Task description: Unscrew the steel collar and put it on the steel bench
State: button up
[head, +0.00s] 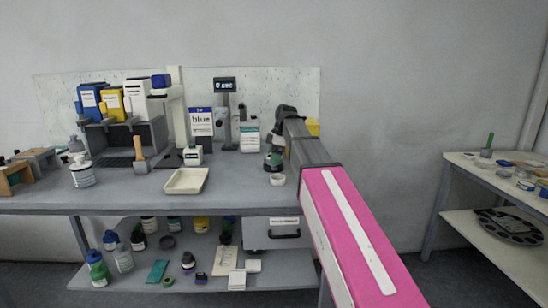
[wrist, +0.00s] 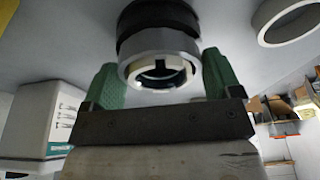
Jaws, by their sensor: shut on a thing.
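In the wrist view the steel collar (wrist: 150,42) is a grey ring with a pale, notched inner ring, against a black round part (wrist: 155,16). The green fingers of my gripper (wrist: 162,78) stand on either side of the collar, shut on it. In the head view my gripper (head: 274,158) is low over the right part of the grey bench (head: 235,180). The collar cannot be made out there. Whether its thread is loose or engaged cannot be seen.
A pale ring (head: 278,179) lies on the bench close to my gripper and also shows in the wrist view (wrist: 262,22). A cream tray (head: 172,190) and a white bottle (head: 82,176) stand further left. Another table (head: 458,160) stands at right. The bench's front middle is clear.

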jog(key=o, duration=0.7)
jog(key=shift+r, duration=1.75)
